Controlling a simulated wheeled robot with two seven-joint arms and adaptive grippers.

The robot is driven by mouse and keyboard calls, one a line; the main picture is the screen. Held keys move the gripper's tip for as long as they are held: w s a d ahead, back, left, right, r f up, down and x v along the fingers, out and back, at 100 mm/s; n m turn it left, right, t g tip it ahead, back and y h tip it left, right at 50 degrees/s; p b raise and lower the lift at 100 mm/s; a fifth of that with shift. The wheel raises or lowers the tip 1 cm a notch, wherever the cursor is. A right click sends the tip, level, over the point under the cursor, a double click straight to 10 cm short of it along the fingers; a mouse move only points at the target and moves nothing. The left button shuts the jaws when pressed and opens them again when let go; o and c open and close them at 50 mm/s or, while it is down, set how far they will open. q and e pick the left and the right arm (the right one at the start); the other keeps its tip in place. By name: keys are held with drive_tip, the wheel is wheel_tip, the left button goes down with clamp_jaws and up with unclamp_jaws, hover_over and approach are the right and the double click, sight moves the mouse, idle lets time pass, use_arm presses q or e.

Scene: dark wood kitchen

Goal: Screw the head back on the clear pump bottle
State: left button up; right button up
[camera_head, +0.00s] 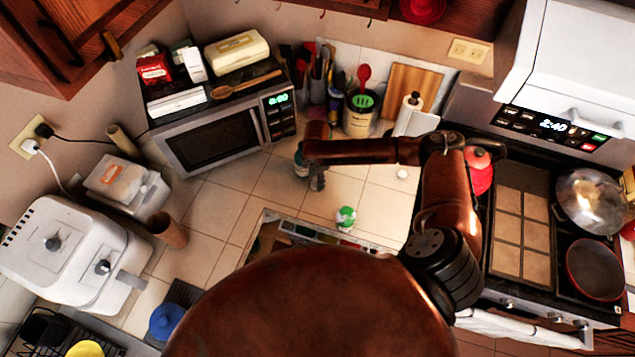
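My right arm reaches in from the lower right and bends left over the counter. Its gripper (317,182) points down at the arm's far end; its fingers are too small and dark to read. Right beside it on the left stands a small dark teal bottle (300,163) with a pale label, partly hidden by the arm; whether they touch is unclear. A small green-and-white item (346,217) sits on the tiles nearer me. A small white round piece (402,173) lies to the right. I cannot tell which of these is the clear pump bottle or its head. My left gripper is out of view.
A microwave (212,138) stands behind left, and a utensil crock (360,115) and paper towel roll (409,114) behind. The stove (521,232) with pans is right. A brown cup (167,230) and white air fryer (62,255) are left. Tiles between are mostly clear.

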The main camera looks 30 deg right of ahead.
drive_tip(key=shift+f, duration=0.9)
drive_tip(key=shift+c, duration=0.5)
drive_tip(key=c, duration=0.7)
